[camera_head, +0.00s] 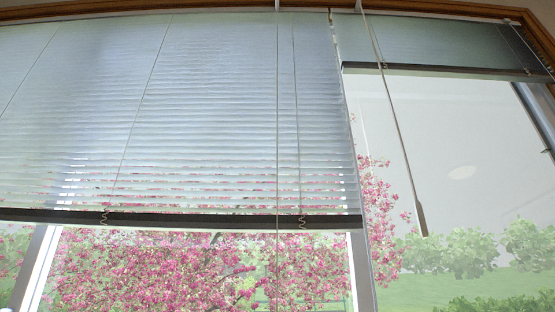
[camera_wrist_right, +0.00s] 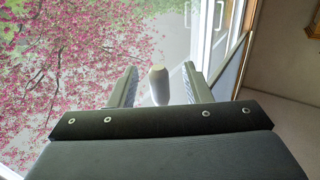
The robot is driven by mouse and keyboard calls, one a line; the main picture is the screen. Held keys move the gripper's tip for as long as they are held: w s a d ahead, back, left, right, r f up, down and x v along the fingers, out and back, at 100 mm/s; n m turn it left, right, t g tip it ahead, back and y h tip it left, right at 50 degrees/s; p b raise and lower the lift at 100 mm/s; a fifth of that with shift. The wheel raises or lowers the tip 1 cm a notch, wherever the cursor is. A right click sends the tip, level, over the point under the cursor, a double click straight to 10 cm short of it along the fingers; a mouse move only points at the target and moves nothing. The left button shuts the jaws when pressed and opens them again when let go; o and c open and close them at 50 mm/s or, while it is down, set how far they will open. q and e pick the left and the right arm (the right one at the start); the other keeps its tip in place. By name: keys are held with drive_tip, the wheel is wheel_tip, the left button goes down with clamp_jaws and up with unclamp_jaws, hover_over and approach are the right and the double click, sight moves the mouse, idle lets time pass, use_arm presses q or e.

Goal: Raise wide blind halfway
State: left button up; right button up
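The wide blind (camera_head: 190,110) covers the upper left window in the head view. Its slats are spread, and its dark bottom rail (camera_head: 200,218) hangs level across the pane with glass showing below. A thin cord (camera_head: 277,130) runs down in front of the blind and out of the bottom of the picture. In the right wrist view my right gripper (camera_wrist_right: 160,68) is open. A pale, rounded pull (camera_wrist_right: 159,88) shows between its fingers, with a gap on each side; its cord cannot be made out. Neither gripper shows in the head view.
A narrow blind (camera_head: 440,45) on the right is bunched high, its dark rail (camera_head: 450,70) near the top. Pink blossom shows outside.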

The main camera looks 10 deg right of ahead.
drive_tip(key=shift+v, duration=2.5)
drive_tip(key=v, duration=0.8)
drive_tip(key=shift+p, duration=0.35)
